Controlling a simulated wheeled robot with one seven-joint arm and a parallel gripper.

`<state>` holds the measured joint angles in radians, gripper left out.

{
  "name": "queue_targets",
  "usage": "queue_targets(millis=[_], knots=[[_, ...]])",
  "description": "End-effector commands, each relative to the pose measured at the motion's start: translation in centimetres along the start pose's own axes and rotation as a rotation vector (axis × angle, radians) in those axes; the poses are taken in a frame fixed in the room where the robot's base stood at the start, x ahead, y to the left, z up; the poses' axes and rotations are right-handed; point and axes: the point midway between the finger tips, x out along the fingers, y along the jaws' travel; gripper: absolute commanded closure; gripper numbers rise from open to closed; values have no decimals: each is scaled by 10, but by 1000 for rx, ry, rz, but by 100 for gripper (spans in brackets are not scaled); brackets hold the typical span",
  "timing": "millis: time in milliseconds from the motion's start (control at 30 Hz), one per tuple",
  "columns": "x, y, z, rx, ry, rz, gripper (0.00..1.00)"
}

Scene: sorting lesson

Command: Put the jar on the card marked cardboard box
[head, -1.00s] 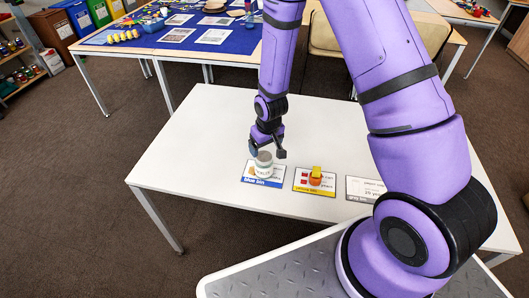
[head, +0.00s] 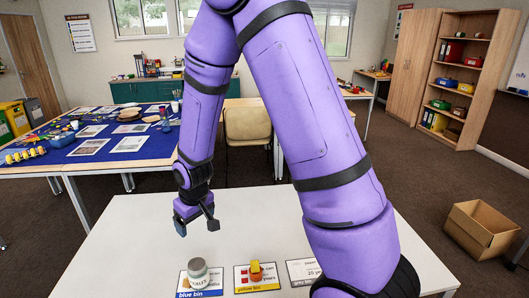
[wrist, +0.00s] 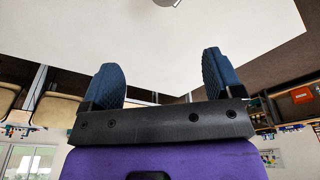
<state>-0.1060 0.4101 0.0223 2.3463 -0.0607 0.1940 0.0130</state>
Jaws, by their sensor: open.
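A small part of a round grey thing, probably the jar's lid, shows at the top edge there. I see no card marked cardboard box; my arm covers the table right of the grey bin card.
An open cardboard box (head: 482,230) stands on the floor at right. A blue-covered table (head: 110,160) is behind.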

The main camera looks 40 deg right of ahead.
Motion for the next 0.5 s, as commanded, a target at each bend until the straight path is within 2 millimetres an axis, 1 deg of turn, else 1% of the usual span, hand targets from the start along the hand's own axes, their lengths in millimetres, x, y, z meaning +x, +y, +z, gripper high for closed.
queue_targets(millis=[33,100,333,500], knots=[[-20,3,-1,7,18,4,14],[-44,6,-1,16,32,9,14],[-117,15,12,46,75,21,14],[-168,19,30,67,108,29,14]])
